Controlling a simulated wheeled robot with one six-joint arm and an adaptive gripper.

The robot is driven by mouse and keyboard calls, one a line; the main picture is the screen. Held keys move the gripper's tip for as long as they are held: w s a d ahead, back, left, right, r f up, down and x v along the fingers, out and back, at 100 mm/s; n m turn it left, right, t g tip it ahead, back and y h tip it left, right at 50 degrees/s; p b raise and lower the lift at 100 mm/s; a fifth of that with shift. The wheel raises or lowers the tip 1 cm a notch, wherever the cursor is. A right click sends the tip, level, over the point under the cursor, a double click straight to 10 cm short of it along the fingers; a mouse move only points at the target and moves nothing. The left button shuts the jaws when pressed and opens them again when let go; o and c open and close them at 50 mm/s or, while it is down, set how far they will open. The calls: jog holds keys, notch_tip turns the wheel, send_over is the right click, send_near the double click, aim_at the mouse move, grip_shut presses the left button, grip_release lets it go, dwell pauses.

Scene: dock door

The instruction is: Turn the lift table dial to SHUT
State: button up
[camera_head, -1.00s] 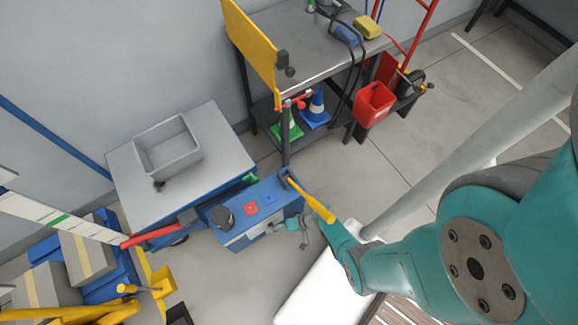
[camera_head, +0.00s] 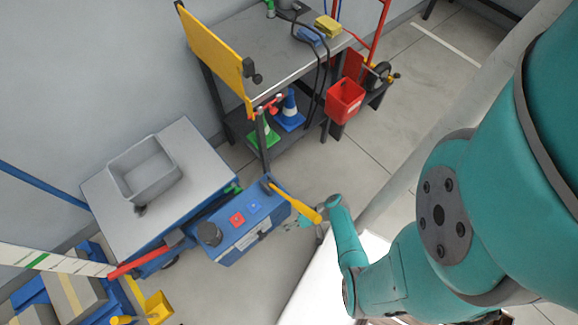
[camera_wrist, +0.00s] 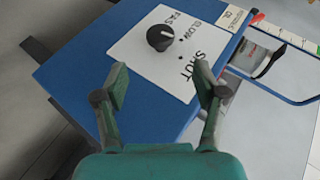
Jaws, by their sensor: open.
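The dial (camera_wrist: 160,38) is a black round knob on a white plate (camera_wrist: 145,52) marked FAST, SLOW and SHUT, set in a blue panel. I cannot tell its pointer's exact direction. The SHUT label (camera_wrist: 192,68) lies right of and below it in the wrist view. My gripper (camera_wrist: 160,82) is open and empty, its two fingers apart in front of the panel, with the dial beyond the fingertips and not between them. In the head view my gripper (camera_head: 298,223) is beside the blue box (camera_head: 225,251) of the lift table (camera_head: 206,163); the dial is too small to make out there.
A grey bin (camera_head: 143,178) sits on the lift table. A workbench (camera_head: 285,55) with cones below and a red bucket (camera_head: 345,98) stand behind. Open floor lies below the box.

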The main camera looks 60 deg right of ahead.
jog(key=shift+s+d+r, duration=0.3)
jog(key=shift+s, duration=0.05)
dwell(0.3)
